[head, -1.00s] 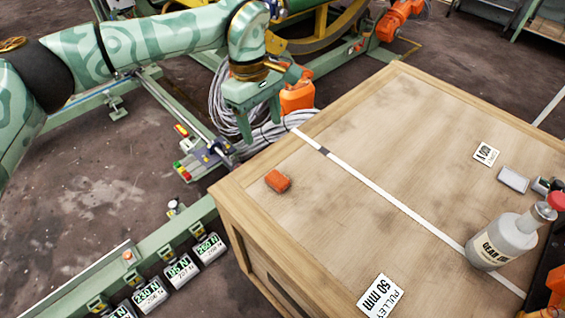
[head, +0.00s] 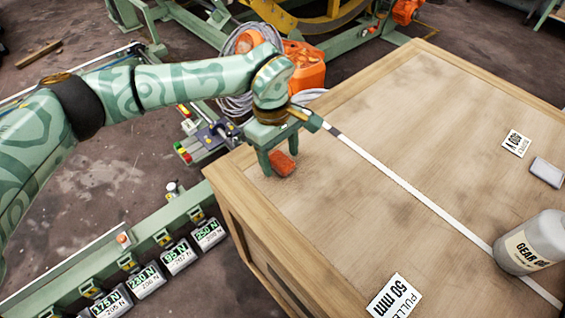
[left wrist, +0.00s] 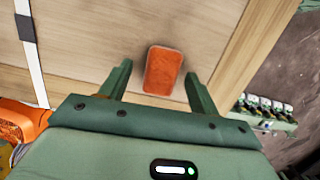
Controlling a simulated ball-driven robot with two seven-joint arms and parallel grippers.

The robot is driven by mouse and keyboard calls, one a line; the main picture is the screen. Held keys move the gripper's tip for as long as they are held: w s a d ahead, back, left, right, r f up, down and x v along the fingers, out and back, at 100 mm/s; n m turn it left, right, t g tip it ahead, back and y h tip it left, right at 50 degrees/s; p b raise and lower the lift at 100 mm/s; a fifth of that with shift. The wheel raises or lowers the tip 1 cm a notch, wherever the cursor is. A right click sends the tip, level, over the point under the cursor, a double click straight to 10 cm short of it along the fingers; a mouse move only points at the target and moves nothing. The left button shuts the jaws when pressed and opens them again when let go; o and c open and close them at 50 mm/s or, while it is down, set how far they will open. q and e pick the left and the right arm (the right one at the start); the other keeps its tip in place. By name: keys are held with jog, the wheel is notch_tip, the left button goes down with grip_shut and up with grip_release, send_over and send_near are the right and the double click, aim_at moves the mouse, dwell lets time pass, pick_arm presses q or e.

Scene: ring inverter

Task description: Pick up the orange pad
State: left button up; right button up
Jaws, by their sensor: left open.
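The orange pad (head: 284,164) lies flat on the wooden crate top (head: 370,110), near its left corner. My left gripper (head: 280,163) is open above the crate top, with its fingers pointing down around the pad's place. In the left wrist view the orange pad (left wrist: 163,70) sits between and slightly beyond the two fingertips of my left gripper (left wrist: 157,75). There is a gap on each side of the pad, and neither finger visibly touches it. My right gripper is not in view.
A white strip (head: 400,183) crosses the crate top. A gear oil bottle (head: 535,242), a grey block (head: 547,172) and printed cards (head: 396,297) stand or lie to the right. The crate's edge (head: 238,205) is close to the pad. Labelled weights (head: 178,256) line a green rail below left.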

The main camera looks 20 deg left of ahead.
aim_at(282, 163)
pick_arm(q)
jog(key=shift+s+f, duration=0.1)
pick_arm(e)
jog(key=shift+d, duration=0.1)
pick_arm(q)
jog(key=c, duration=1.1)
jog(key=shift+o, duration=0.2)
